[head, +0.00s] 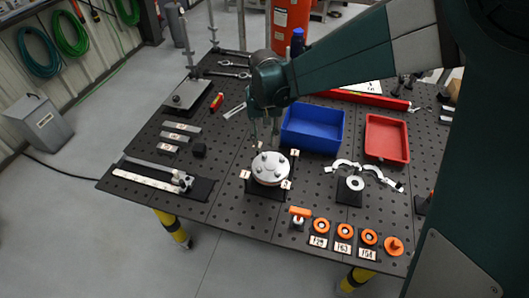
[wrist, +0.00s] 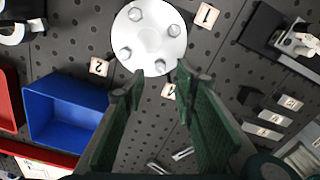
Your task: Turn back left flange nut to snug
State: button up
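The round silver flange (head: 268,181) sits on a dark block on the perforated table, with several nuts on its top face. It also shows in the wrist view (wrist: 148,41). The back left nut (head: 264,157) appears in the wrist view as the lower right nut (wrist: 160,66). My gripper (head: 264,139) is above and just behind the flange's back left side. The fingertips lie just below that nut in the picture; contact cannot be seen.
Number tags stand around the flange, one (wrist: 169,91) between my fingertips in the picture. A blue bin (head: 312,145) and a red tray (head: 387,153) are behind and right. Orange knobs and rings (head: 346,230) line the front edge. Grey blocks (head: 175,137) lie left.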

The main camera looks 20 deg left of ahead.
aim_at(264, 155)
jog(key=shift+f, duration=3.7)
jog(key=c, duration=0.9)
